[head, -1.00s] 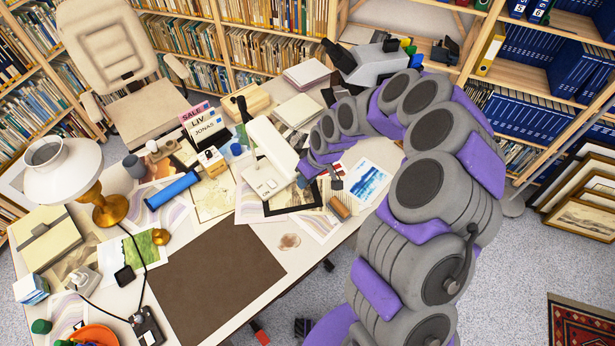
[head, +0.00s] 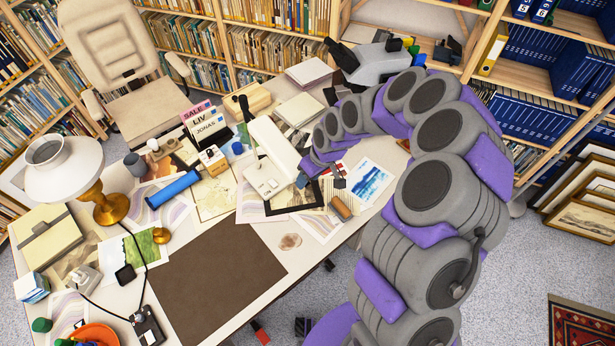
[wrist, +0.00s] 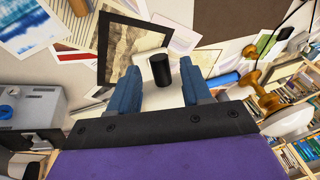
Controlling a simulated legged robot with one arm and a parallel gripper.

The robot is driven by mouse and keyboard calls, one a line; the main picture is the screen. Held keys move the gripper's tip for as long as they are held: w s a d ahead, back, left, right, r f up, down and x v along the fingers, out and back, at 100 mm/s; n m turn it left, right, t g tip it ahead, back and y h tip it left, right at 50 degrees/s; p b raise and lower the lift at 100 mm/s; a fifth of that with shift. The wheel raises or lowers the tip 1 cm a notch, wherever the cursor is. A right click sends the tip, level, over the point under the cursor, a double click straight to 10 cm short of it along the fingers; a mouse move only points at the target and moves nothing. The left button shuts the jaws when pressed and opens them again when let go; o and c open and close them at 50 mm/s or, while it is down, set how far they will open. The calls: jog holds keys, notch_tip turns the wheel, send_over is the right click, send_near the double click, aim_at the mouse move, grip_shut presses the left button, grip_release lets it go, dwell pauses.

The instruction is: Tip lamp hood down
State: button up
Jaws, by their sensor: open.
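A lamp with a white shade (head: 66,178) and a round brass base (head: 111,209) stands upright at the left of the desk in the head view. The lamp also shows at the right of the wrist view (wrist: 262,96), apart from my gripper. A white device (head: 270,150) with a long hood-like top and a black stem stands mid-desk; I cannot tell if it is a lamp too. My gripper (wrist: 160,68) is open, its two blue fingers apart with nothing clasped. A black cylinder (wrist: 160,67) shows beyond and between the fingertips; contact cannot be told.
A framed print (wrist: 128,50) and loose papers lie on the desk. A blue cylinder (head: 172,189) lies left of the white device. A grey microscope-like instrument (head: 375,60) is at the back. A brown mat (head: 210,285) leaves clear desk at the front.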

jog(key=w+v, duration=0.1)
jog(key=v, duration=1.5)
jog(key=shift+s+r, duration=0.3)
jog(key=shift+s, duration=0.1)
jog(key=s+d+m+h+b, duration=0.1)
jog(key=s+d+m+b, duration=0.1)
jog(key=s, duration=0.9)
jog(key=s+d+f+m+g+h+b, duration=0.1)
jog(key=s+d+m+b, duration=0.2)
jog(key=s, duration=0.8)
jog(key=s+d+f+m+g+h+b, duration=0.1)
jog(key=s+d+m+b, duration=0.2)
jog(key=s, duration=0.8)
jog(key=shift+d+m+h, duration=0.3)
jog(key=shift+d, duration=0.6)
